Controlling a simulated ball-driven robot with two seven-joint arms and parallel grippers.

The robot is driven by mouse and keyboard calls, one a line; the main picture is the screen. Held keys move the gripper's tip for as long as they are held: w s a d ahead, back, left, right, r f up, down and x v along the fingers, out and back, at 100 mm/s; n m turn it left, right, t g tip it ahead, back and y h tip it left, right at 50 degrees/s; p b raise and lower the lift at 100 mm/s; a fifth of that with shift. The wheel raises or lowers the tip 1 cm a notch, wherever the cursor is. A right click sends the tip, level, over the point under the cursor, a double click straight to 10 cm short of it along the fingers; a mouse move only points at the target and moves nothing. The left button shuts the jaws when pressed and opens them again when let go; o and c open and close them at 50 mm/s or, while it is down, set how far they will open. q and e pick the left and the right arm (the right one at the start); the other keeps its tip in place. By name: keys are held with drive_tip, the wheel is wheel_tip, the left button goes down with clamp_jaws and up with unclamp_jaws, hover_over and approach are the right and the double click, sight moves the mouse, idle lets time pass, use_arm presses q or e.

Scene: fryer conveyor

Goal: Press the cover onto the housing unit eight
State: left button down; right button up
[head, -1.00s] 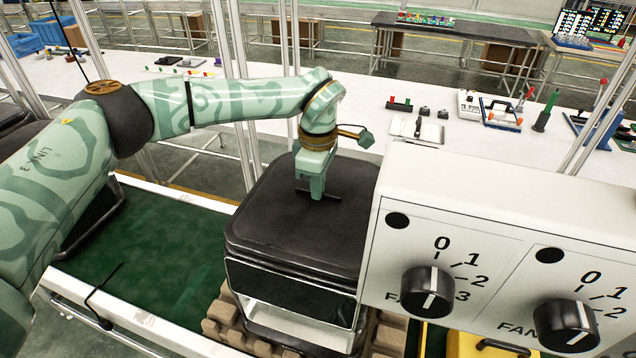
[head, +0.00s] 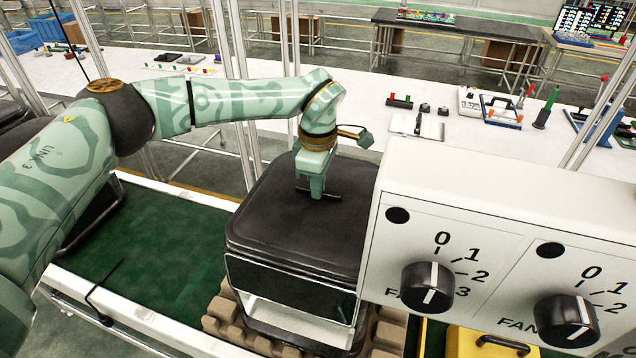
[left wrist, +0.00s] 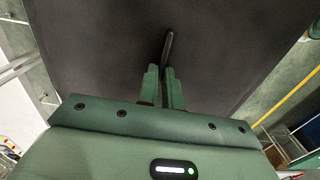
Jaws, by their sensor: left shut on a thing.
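The black cover (head: 270,228) sits on top of the housing unit (head: 290,310), which has a dark front panel and a light lower body. The cover also fills most of the left wrist view (left wrist: 100,50). My left gripper (head: 318,194) points down at the cover's top. Its fingers (left wrist: 165,85) are shut on the thin dark handle (left wrist: 168,50) that stands on the cover. Whether a gap is left under the cover's rim cannot be told. My right gripper is not in view.
A white control box (head: 500,200) with fan knobs stands close on the right. The housing rests in a brown tray (head: 222,318) on a green conveyor (head: 150,250). A long white bench (head: 440,160) with small tools runs behind.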

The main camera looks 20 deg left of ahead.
use_arm(q)
drive_tip(key=shift+f, duration=0.2)
drive_tip(key=c, duration=1.2)
unclamp_jaws()
drive_tip(key=shift+o, duration=0.2)
drive_tip(key=shift+r+p, duration=3.1)
drive_tip(key=shift+r, duration=0.45)
drive_tip(key=shift+r, duration=0.15)
wheel_tip(320, 180, up, 16)
drive_tip(key=b, duration=0.2)
